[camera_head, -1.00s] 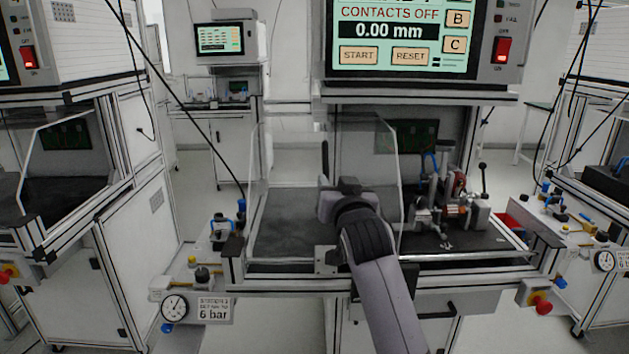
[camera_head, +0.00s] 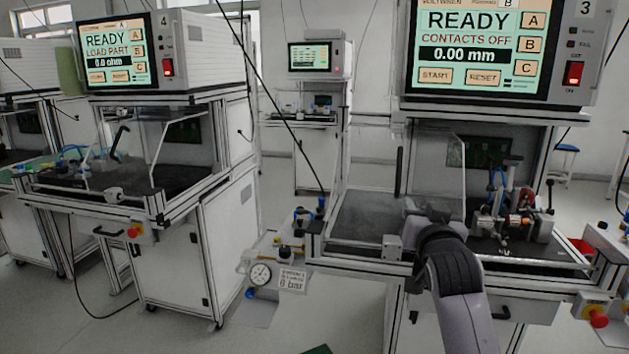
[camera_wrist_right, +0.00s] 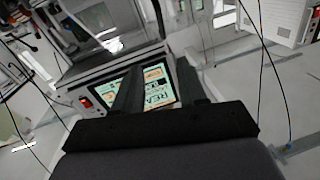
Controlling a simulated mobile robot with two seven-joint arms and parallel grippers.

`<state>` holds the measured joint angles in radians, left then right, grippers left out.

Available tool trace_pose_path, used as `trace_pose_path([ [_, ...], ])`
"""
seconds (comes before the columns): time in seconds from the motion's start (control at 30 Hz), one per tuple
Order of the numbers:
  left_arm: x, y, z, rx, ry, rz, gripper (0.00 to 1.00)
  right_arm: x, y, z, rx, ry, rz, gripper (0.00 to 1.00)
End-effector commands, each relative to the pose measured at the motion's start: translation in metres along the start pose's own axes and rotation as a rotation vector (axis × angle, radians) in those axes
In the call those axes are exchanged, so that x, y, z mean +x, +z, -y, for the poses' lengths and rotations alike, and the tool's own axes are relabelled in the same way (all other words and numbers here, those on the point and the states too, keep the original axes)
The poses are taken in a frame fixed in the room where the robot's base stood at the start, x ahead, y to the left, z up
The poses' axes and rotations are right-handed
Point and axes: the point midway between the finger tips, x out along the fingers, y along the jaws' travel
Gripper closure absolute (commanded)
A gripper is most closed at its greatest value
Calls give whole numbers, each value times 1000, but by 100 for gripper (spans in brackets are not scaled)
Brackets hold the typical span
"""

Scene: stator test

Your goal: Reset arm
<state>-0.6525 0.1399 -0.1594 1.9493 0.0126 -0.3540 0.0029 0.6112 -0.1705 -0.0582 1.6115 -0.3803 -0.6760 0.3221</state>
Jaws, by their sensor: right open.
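My right arm reaches up from the bottom of the head view to the test station with the "3" label. My right gripper (camera_head: 420,230) is in front of the station's work bay, near the clear guard (camera_head: 450,165). Its fingers are hard to make out there. In the right wrist view the two dark fingers (camera_wrist_right: 157,75) stand apart with nothing held between them. The station's screen (camera_head: 478,45) reads READY, CONTACTS OFF and 0.00 mm, and a READY screen shows past the fingers. My left gripper is not in view.
A clamp fixture (camera_head: 515,215) stands on the bay's dark mat, right of my arm. A pressure gauge (camera_head: 261,274) and a red button (camera_head: 597,316) flank the station's front. Station 4 (camera_head: 165,50) stands to the left.

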Motion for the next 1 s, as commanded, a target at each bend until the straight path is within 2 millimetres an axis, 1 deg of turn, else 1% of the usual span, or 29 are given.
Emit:
trace_pose_path([
  [0.03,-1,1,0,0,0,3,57,-5,24,-6,-14,1,31,59],
  [0.1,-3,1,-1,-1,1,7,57,-14,51,-13,-33,-6,63,59],
  [0.17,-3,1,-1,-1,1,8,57,-22,74,-18,-47,-12,91,59],
  [0.2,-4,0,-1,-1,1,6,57,-29,90,-22,-58,-16,111,59],
  [0.27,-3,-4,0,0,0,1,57,-41,115,-27,-73,-25,142,59],
  [0.3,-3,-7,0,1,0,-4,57,-50,132,-31,-85,-31,165,59],
  [0.37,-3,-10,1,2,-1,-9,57,-66,158,-37,-102,-42,200,59],
  [0.4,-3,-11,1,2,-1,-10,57,-78,175,-41,-114,-49,226,59],
  [0.47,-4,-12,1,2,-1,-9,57,-97,200,-47,-130,-63,263,59],
  [0.5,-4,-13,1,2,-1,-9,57,-111,216,-51,-140,-71,288,59],
  [0.57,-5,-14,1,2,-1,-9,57,-132,239,-56,-155,-87,325,59],
  [0.6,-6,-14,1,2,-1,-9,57,-148,253,-59,-163,-98,351,59],
  [0.67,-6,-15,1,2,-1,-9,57,-172,274,-63,-176,-114,389,59],
  [0.7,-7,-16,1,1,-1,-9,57,-188,286,-66,-183,-126,415,59],
  [0.77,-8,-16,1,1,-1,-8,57,-214,303,-70,-193,-143,452,59],
  [0.8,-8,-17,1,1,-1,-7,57,-231,314,-73,-199,-155,478,59],
  [0.87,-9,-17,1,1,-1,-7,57,-258,327,-76,-206,-174,515,59],
  [0.9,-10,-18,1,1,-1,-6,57,-274,335,-77,-209,-185,538,59],
  [1.0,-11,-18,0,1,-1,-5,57,-311,350,-80,-215,-212,587,59],
])
